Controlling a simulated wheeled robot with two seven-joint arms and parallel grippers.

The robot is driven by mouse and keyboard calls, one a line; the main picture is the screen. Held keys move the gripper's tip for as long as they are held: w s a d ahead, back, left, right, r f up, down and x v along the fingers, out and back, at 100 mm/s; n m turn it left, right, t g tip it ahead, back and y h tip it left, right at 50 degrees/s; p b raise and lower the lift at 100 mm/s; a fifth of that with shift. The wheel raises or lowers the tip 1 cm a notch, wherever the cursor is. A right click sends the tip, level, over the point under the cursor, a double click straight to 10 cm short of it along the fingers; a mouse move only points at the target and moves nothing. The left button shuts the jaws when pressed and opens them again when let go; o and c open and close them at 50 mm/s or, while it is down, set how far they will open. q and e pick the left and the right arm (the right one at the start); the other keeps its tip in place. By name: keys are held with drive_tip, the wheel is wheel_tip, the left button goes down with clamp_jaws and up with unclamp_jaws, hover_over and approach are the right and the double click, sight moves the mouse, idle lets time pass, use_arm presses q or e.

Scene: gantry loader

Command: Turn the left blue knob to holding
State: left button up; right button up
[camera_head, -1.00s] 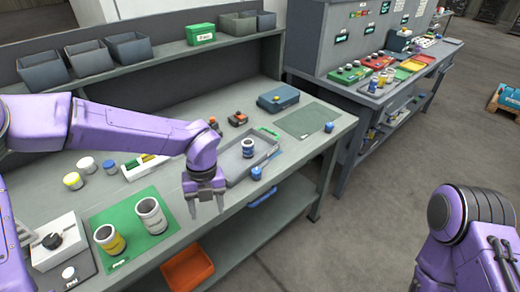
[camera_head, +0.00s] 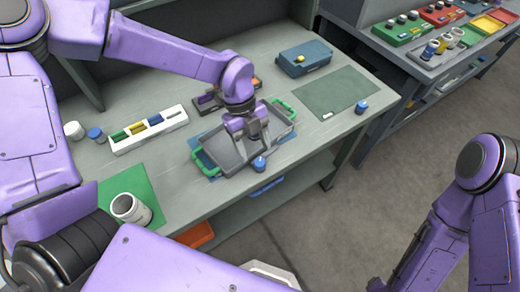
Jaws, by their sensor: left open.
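The left blue knob (camera_head: 259,164) stands at the front edge of the bench, just in front of the grey tray (camera_head: 225,157) with green handles. A second blue knob (camera_head: 361,107) sits farther right, beside a dark green mat. My left gripper (camera_head: 254,146) points down over the tray, just behind the left blue knob. Its jaws are open. It hides part of the tray, and I cannot tell whether anything is between the fingers. My right arm is at the right edge, away from the bench; its gripper is out of the picture.
A blue box with a yellow button (camera_head: 303,58) stands behind the green mat (camera_head: 336,92). A white rack (camera_head: 149,129) with coloured slots lies left of the tray. A white cup (camera_head: 130,208) stands on a green mat at lower left.

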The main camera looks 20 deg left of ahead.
sight(260, 162)
use_arm(q)
drive_tip(key=shift+s+d+f, duration=0.3)
drive_tip(key=shift+s+f, duration=0.1)
drive_tip(key=shift+f, duration=0.25)
drive_tip(key=shift+s+d+f, duration=0.25)
drive_tip(key=shift+s+f, duration=0.1)
drive_tip(key=shift+f, duration=0.25)
drive_tip(key=shift+w+d+f+p, duration=0.2)
drive_tip(key=shift+w+f+p, duration=0.1)
drive_tip(key=shift+w+f, duration=0.8)
drive_tip(key=shift+s+r, duration=0.15)
drive_tip(key=shift+s, duration=0.4)
drive_tip(key=shift+c, duration=0.8)
drive_tip(key=shift+s, duration=0.1)
drive_tip(key=c, duration=0.9)
drive_tip(key=shift+o, duration=0.2)
use_arm(e)
drive_tip(key=shift+s+r, duration=0.3)
drive_tip(key=shift+r, duration=0.2)
